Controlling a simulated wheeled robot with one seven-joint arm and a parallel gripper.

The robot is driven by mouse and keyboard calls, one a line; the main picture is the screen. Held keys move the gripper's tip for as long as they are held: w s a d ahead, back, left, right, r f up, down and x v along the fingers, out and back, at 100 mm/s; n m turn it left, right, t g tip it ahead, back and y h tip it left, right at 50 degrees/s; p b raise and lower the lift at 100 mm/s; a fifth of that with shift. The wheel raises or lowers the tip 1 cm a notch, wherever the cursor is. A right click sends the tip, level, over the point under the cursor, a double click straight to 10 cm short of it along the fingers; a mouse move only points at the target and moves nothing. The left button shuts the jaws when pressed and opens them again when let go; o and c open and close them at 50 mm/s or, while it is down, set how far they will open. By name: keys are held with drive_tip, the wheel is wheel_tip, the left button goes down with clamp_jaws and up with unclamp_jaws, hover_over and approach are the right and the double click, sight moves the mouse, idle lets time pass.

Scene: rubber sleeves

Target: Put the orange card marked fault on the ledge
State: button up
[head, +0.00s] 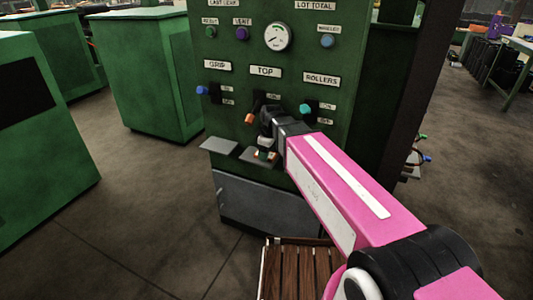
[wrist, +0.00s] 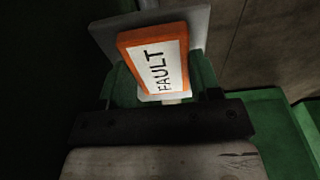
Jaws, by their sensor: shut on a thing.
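The orange card marked FAULT (wrist: 154,62) has a white label and lies between my gripper's green fingers in the wrist view. My gripper (head: 265,148) is shut on it, in front of the green machine. A little of the card's orange shows at the fingertips in the head view. A grey ledge (wrist: 196,24) shows right behind and under the card in the wrist view. In the head view this ledge (head: 245,154) is mostly hidden by the card and gripper. I cannot tell whether the card touches it.
A second grey ledge (head: 218,146) stands to the left, bare. The green machine panel (head: 230,55) carries switches, buttons and a gauge (head: 277,37) close around my gripper. A slatted wooden thing (head: 295,265) is below. Open floor (head: 130,220) lies to the left.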

sight(270, 155)
drive_tip(key=shift+f, duration=0.15)
drive_tip(key=o, duration=0.6)
drive_tip(key=shift+o, duration=0.2)
wheel_tip(270, 155, up, 12)
drive_tip(key=d, duration=0.1)
drive_tip(key=shift+s+d, duration=0.2)
drive_tip(key=shift+s, duration=0.05)
idle(0.3)
